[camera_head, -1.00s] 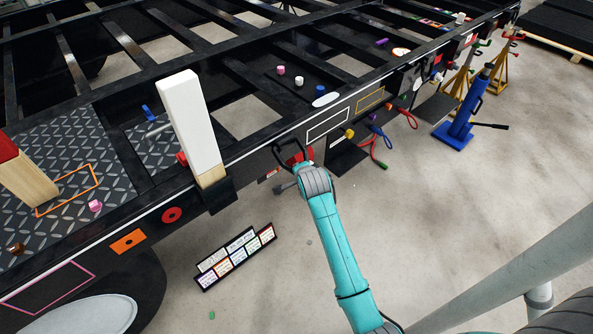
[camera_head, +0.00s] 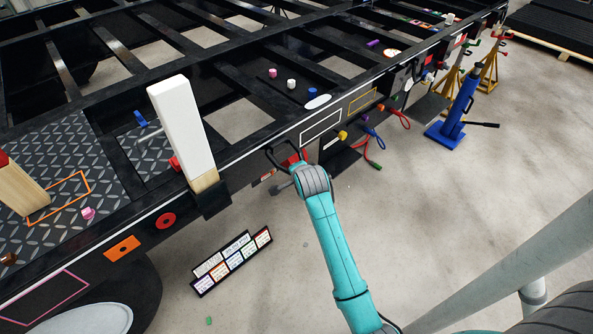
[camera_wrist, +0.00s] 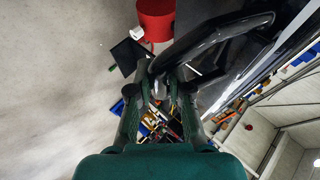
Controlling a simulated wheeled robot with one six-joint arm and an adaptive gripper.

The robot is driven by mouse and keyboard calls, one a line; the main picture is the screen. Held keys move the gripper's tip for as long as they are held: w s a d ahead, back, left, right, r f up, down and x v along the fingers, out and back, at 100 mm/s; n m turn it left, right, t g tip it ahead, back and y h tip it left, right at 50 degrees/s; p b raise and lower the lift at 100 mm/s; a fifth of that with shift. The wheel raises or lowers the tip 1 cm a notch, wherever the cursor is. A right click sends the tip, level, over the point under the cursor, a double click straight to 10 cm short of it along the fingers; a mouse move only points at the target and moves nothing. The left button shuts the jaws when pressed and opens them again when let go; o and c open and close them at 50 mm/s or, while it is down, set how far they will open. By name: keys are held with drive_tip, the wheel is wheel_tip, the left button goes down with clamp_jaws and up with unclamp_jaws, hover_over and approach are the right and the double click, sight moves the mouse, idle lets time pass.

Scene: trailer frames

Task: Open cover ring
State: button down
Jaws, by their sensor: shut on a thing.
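The cover ring looks to be the black curved bar (camera_head: 280,151) at the trailer's side edge, just beyond my wrist in the head view. In the wrist view the black bar (camera_wrist: 222,36) arcs from between my fingers up to the right. My gripper (camera_wrist: 161,87) is shut on its near end. In the head view my wrist hides most of the fingers. A red cylindrical part (camera_wrist: 155,17) shows past the bar in the wrist view, and a red part (camera_head: 296,158) shows beside the ring in the head view. I cannot tell how the ring joins the trailer.
The trailer frame (camera_head: 236,161) runs diagonally above my arm. A white-topped post (camera_head: 181,128) stands left of the ring. Yellow, blue and red connectors (camera_head: 373,136) hang to the right, with a blue jack (camera_head: 457,112) farther off. Open floor lies below.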

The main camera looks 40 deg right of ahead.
drive_tip(key=c, duration=1.1)
unclamp_jaws()
drive_tip(key=shift+w+a+r, duration=0.15)
drive_tip(key=shift+a, duration=0.15)
drive_tip(key=shift+d, duration=0.1)
drive_tip(key=v, duration=1.2)
drive_tip(key=s+a+f+n+t+y, duration=0.1)
drive_tip(key=s+a+f+n, duration=0.25)
drive_tip(key=s+a, duration=0.2)
drive_tip(key=s+a+f+n+t+y, duration=0.1)
drive_tip(key=s+a+f+n, duration=0.1)
drive_tip(key=s+a+n, duration=0.3)
drive_tip(key=s+a+f+n+t, duration=0.2)
drive_tip(key=s+a+f, duration=0.15)
drive_tip(key=s, duration=0.35)
drive_tip(key=s+a+r+n+y, duration=0.1)
drive_tip(key=s+a+r+n, duration=0.1)
drive_tip(key=s, duration=0.4)
drive_tip(key=s+a+r+n+t+y, duration=0.1)
drive_tip(key=s+a+r+n, duration=0.1)
drive_tip(key=s+r+n, duration=0.2)
drive_tip(key=s+a+r+n+t+y, duration=0.1)
drive_tip(key=s+a+r+n, duration=0.2)
drive_tip(key=s, duration=0.6)
drive_tip(key=shift+s+r+n, duration=0.25)
drive_tip(key=shift+s+r, duration=0.05)
drive_tip(key=shift+r, duration=0.05)
